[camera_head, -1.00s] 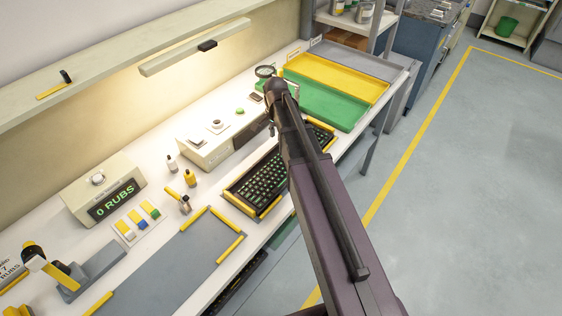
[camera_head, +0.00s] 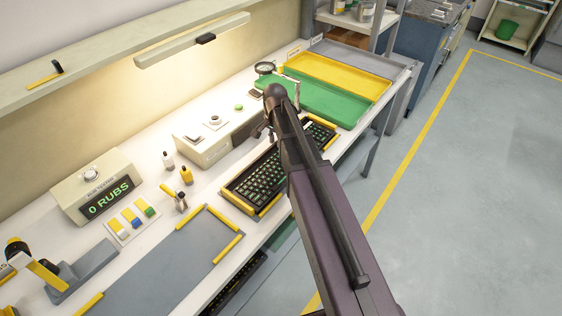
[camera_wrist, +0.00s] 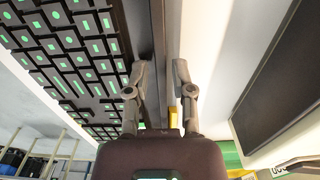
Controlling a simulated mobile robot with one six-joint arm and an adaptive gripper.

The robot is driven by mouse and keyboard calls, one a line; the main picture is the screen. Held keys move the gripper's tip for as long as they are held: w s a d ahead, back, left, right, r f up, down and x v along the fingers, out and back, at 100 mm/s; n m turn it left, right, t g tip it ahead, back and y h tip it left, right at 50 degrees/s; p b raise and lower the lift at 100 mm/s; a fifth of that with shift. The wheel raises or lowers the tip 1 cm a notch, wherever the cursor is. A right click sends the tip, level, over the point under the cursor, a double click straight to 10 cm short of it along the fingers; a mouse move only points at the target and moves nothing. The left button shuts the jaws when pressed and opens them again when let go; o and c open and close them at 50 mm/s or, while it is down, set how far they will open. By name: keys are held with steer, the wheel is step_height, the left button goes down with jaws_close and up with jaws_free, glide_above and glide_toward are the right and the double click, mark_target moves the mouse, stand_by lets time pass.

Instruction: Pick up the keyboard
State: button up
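The keyboard (camera_head: 258,186) is black with green-marked keys and lies on the white workbench, between yellow corner markers. In the head view my arm crosses over it and hides its middle. My gripper (camera_head: 264,131) is at the keyboard's back side, small and partly hidden by my arm. In the wrist view my gripper (camera_wrist: 159,72) is open, with two fingers apart. The keyboard (camera_wrist: 75,60) is at the left there. Its dark long edge runs between the fingers; the left finger overlaps the key side and the right finger is past the edge. I cannot tell whether they touch it.
A pale machine box (camera_head: 210,140) stands close behind the keyboard. A green tray (camera_head: 325,100) and a yellow tray (camera_head: 345,75) lie at the bench's far end. Open floor is at the right.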

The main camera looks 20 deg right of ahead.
steer(key=shift+f, duration=0.35)
steer(key=shift+c, duration=0.2)
jaws_close()
